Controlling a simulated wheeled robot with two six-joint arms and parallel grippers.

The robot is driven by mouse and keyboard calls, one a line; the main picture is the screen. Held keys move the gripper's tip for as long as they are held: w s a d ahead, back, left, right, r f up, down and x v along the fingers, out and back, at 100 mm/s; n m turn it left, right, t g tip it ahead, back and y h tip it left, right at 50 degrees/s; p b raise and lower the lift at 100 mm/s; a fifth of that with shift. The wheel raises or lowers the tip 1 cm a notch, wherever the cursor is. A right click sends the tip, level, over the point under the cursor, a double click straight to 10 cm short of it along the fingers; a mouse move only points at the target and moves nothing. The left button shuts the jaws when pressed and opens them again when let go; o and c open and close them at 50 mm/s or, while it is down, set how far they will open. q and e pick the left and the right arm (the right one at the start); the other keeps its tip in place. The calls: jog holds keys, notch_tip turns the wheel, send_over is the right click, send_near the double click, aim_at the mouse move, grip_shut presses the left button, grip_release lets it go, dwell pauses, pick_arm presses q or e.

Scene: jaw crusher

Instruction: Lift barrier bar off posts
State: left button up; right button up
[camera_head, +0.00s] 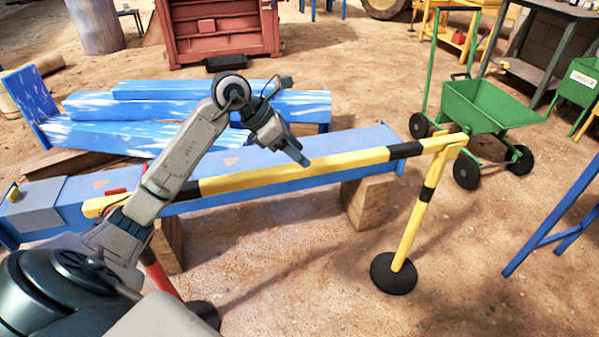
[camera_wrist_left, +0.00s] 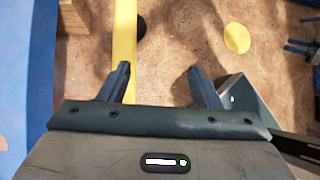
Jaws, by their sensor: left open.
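The barrier bar (camera_head: 285,176) is yellow with black bands. It lies across the scene, its right end on the head of a yellow and black post (camera_head: 409,222) with a round dark foot. A red post (camera_head: 161,272) stands near its left end; my arm hides part of that end and of the post's top. My left gripper (camera_head: 298,154) is above the middle of the bar, apart from it. In the left wrist view the gripper (camera_wrist_left: 158,72) is open and empty. The bar (camera_wrist_left: 124,35) runs behind its left finger, off-centre between the fingers.
A long blue beam (camera_head: 350,149) on wooden blocks (camera_head: 369,200) lies close behind the bar. More blue beams (camera_head: 150,107) are stacked behind it. A green wheelbarrow (camera_head: 487,107) stands right of the yellow post. The sandy ground in front of the bar is clear.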

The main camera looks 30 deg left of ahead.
aim_at(299, 165)
pick_arm(q)
jog(key=a+y, duration=0.1)
jog(key=a, duration=0.1)
jog(key=a+r+y, duration=0.1)
jog(key=a, duration=0.1)
jog(key=shift+a, duration=0.2)
jog(key=shift+a+f+y, duration=0.15)
jog(key=shift+f+y, duration=0.05)
jog(key=shift+y, duration=0.1)
jog(key=x, duration=1)
jog(key=shift+a+f, duration=0.1)
grip_shut()
pick_arm(e)
jog(key=shift+a+r+t, duration=0.1)
jog(key=shift+r+t, duration=0.05)
jog(key=shift+t, duration=0.15)
pick_arm(q)
jog(key=shift+a+r, duration=0.1)
jog(key=shift+r, duration=0.1)
